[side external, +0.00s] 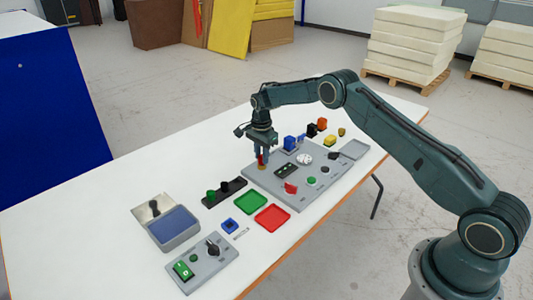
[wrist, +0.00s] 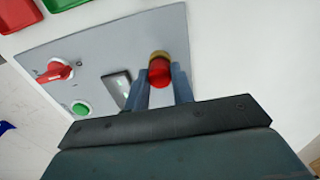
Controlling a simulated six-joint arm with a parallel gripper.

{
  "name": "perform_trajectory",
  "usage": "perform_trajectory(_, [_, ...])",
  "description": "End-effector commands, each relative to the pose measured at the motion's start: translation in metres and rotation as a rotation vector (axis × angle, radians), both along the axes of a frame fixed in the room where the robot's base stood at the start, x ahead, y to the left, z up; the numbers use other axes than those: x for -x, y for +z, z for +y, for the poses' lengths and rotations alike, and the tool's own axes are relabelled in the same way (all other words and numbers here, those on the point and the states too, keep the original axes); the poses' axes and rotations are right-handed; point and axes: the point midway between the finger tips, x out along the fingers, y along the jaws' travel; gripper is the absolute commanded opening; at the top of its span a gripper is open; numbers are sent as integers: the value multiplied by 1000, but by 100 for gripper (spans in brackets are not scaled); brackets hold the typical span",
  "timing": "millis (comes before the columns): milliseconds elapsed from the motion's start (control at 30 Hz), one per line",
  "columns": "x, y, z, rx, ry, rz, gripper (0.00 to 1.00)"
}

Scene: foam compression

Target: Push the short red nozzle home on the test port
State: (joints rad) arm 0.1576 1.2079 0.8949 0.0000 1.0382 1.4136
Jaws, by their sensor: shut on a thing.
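The short red nozzle (side external: 261,158) is between the fingers of my gripper (side external: 261,155), at the left corner of the grey panel. It also shows as a red round end in the wrist view (wrist: 160,76), with my gripper's two blue-grey fingers (wrist: 161,82) shut on its sides. The brass test port (side external: 262,167) is directly below the nozzle on the panel. Its brass edge shows beyond the red in the wrist view (wrist: 159,55). The nozzle looks upright and in line with the port. I cannot tell whether it is fully seated; the fingers hide part of it.
A black rack (side external: 223,193), green tray (side external: 250,202) and red tray (side external: 272,218) lie nearby. The table's far left is clear.

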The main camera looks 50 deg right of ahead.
Motion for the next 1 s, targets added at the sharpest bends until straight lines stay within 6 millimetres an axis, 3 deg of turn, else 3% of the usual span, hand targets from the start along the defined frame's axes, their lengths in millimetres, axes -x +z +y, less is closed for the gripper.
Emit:
perform_trajectory(300, [0, -5, 0, 0, 0, 0, 0])
perform_trajectory(333, [0, -5, 0, 0, 0, 0, 28])
perform_trajectory(433, [0, -5, 0, 0, 0, 0, 48])
perform_trajectory(467, [0, -5, 0, 0, 0, 0, 50])
perform_trajectory(1000, [0, 7, 0, 0, 0, 0, 50])
